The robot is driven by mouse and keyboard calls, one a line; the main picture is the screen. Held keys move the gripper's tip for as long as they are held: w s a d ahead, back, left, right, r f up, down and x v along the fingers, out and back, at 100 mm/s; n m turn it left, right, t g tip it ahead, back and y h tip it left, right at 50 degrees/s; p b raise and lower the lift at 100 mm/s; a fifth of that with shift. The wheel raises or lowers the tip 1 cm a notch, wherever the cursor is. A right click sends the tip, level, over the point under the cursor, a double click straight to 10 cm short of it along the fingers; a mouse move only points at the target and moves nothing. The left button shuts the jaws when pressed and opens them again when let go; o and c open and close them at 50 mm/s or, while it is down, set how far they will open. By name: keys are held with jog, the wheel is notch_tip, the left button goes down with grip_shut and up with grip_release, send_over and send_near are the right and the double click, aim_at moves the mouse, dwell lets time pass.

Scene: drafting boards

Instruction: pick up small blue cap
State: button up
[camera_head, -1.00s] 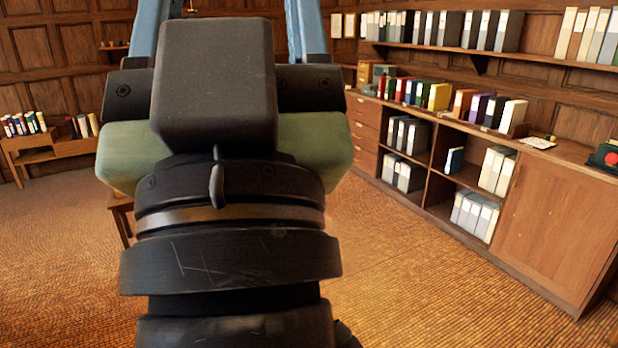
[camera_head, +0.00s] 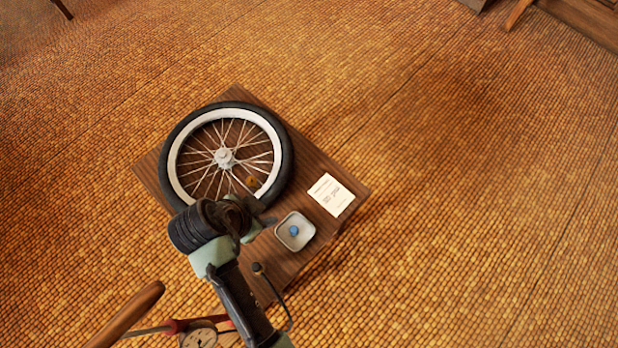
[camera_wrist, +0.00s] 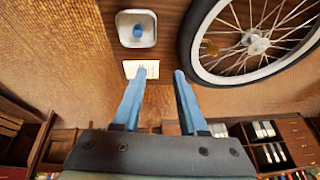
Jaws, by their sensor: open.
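The small blue cap (camera_head: 294,230) lies in a small pale square dish (camera_head: 306,241) on a low wooden table (camera_head: 350,182). In the wrist view the cap (camera_wrist: 138,30) shows in the dish (camera_wrist: 123,38) at the top, left of centre. My gripper (camera_wrist: 158,72) is open and empty, with its two blue fingers apart. The cap is beyond the fingertips and a little left of the line between them. In the head view my arm reaches over the table's near edge beside the dish, and the fingers are mostly hidden.
A wheel with a black tyre (camera_head: 284,160) lies on the table beside the dish. A white card (camera_head: 332,195) lies at the table's right edge. A pump with a gauge (camera_head: 199,337) and wooden handle (camera_head: 125,314) stands at the front. Floor to the right is clear.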

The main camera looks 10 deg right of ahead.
jog(key=s+d+f+g, duration=0.1)
jog(key=s+f, duration=0.2)
jog(key=f, duration=0.1)
jog(key=b, duration=0.3)
send_over(293, 230)
jog(key=s+a, duration=0.1)
jog(key=a, duration=0.1)
jog(key=shift+m+h, duration=0.3)
jog(key=shift+m, duration=0.1)
jog(key=f, duration=0.6)
jog(key=shift+s, duration=0.2)
jog(key=b+x, duration=0.2)
jog(key=x, duration=0.4)
jog(key=shift+a, duration=0.15)
grip_shut()
